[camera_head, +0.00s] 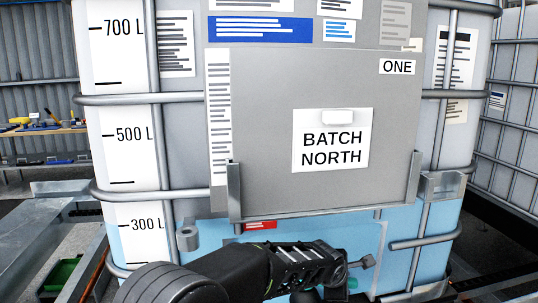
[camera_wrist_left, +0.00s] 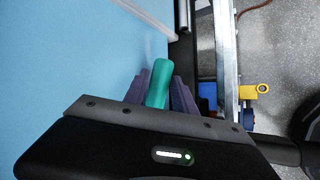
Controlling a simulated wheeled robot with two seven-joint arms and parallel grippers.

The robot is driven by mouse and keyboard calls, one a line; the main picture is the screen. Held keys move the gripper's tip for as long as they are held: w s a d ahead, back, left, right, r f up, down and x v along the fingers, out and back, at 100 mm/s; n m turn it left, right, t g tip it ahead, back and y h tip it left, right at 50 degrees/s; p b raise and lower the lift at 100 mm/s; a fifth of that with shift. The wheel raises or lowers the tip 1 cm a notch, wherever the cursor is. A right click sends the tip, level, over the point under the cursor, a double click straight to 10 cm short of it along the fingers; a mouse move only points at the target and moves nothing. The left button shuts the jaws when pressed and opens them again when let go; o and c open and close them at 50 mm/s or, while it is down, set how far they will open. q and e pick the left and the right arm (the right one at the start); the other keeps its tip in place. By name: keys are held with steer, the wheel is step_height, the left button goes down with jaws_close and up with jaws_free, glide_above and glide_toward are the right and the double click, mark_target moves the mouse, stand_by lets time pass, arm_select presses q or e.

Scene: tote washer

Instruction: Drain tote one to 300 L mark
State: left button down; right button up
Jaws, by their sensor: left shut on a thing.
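Tote one (camera_head: 180,190) is a large caged white tote in the head view, with a grey plate marked "ONE" and a "BATCH NORTH" card (camera_head: 332,140). Its scale (camera_head: 135,185) shows 700 L, 500 L and 300 L. Blue liquid (camera_head: 425,265) shows low in the tote, its top close to the 300 L line. My left gripper (camera_head: 338,288) is low in front of the tote. In the left wrist view its purple fingers (camera_wrist_left: 158,95) are shut on a teal handle (camera_wrist_left: 159,80). The valve body is hidden. My right gripper is not in view.
Metal cage bars (camera_head: 120,99) surround the tote. Another caged tote (camera_head: 510,120) stands at the right. A workbench with tools (camera_head: 45,125) is at the far left. A green bin (camera_head: 62,275) is at lower left. A yellow and blue fitting (camera_wrist_left: 250,93) shows in the wrist view.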

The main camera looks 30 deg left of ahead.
arm_select(q)
steer(key=shift+w+a+f+n+y+b, duration=0.4)
steer(key=shift+w+n+y+b, duration=0.25)
steer(key=shift+n+b, duration=0.3)
steer(key=shift+w+a+n+y+b, duration=0.3)
steer(key=shift+w+n+y+b, duration=0.3)
steer(key=shift+n, duration=0.15)
steer(key=c, duration=1.1)
jaws_free()
steer(key=shift+a+r, duration=0.15)
steer(key=shift+r, duration=0.05)
steer(key=shift+c, duration=0.2)
steer(key=o, duration=0.9)
steer(key=shift+w+d+r, duration=0.15)
steer(key=shift+d, duration=0.05)
steer(key=shift+o, duration=0.2)
steer(key=shift+r, duration=0.1)
steer(key=b+v, duration=0.2)
steer(key=v, duration=0.8)
